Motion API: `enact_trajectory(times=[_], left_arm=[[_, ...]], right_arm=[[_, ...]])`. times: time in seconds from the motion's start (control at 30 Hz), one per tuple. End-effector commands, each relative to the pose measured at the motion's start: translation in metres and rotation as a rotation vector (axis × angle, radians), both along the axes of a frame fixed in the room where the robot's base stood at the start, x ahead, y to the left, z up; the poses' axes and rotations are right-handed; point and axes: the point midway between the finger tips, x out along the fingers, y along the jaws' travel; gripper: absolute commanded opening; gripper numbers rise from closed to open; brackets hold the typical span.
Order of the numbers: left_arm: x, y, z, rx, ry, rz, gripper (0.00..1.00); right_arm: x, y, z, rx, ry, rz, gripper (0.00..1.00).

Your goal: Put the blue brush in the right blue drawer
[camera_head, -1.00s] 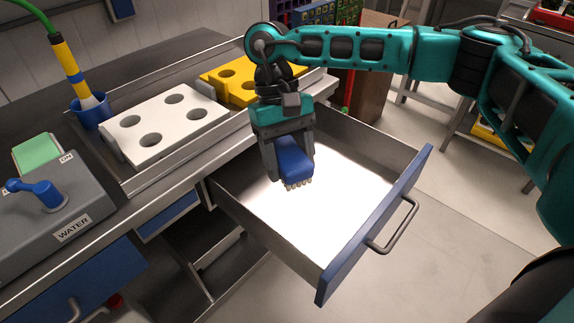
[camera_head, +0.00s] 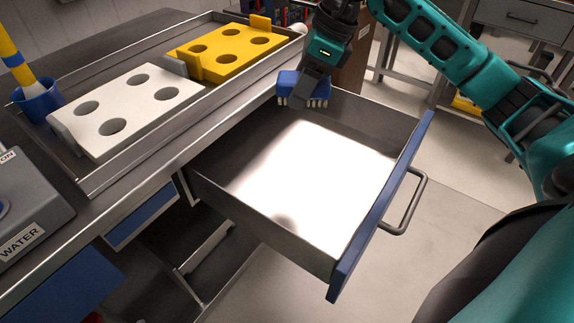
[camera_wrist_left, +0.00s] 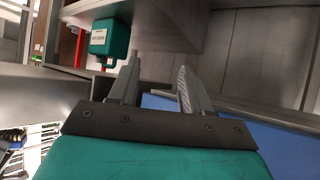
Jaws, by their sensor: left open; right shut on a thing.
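The blue brush (camera_head: 304,88) has pale bristles pointing down. My right gripper (camera_head: 304,92) is shut on it and holds it over the far back edge of the open drawer. The right blue drawer (camera_head: 346,256) is pulled out and its bright floor is empty; its blue front carries a grey handle (camera_head: 405,207). My left gripper (camera_wrist_left: 150,88) shows only in the left wrist view, open and empty, with both fingers apart.
A white tray (camera_head: 155,98) and a yellow tray (camera_head: 231,52), both with round holes, sit in the metal trough left of the drawer. A blue cup (camera_head: 40,102) and a grey WATER box (camera_head: 30,215) stand further left. Floor right of the drawer is clear.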

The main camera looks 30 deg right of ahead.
Motion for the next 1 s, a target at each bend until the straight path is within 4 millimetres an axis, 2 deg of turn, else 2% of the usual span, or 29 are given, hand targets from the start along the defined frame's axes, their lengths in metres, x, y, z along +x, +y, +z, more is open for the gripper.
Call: enact_trajectory(times=[0.1,0.2,0.3,0.4,0.47,0.8,1.0], left_arm=[[0.003,-0.001,-0.007,-0.001,-0.004,-0.003,0.48],[0.005,-0.001,-0.007,0.0,-0.007,-0.005,0.48],[0.007,-0.001,-0.005,-0.001,-0.014,-0.006,0.48],[0.007,-0.001,-0.008,-0.001,-0.016,-0.008,0.48],[0.007,-0.001,-0.012,-0.001,-0.015,-0.008,0.48],[0.005,-0.001,-0.038,-0.001,-0.008,-0.008,0.48],[0.002,-0.002,-0.048,-0.002,0.001,-0.008,0.48]], right_arm=[[0.0,-0.021,0.001,0.001,-0.002,-0.233,0.29],[0.0,-0.034,0.005,0.0,-0.001,-0.376,0.29],[0.0,-0.042,0.008,0.001,0.0,-0.463,0.29],[-0.001,-0.045,0.001,0.001,0.005,-0.5,0.29],[-0.001,-0.045,-0.01,0.001,0.006,-0.506,0.29],[-0.001,-0.044,-0.102,0.003,0.009,-0.503,0.29],[-0.001,-0.045,-0.139,0.004,0.005,-0.503,0.29]])
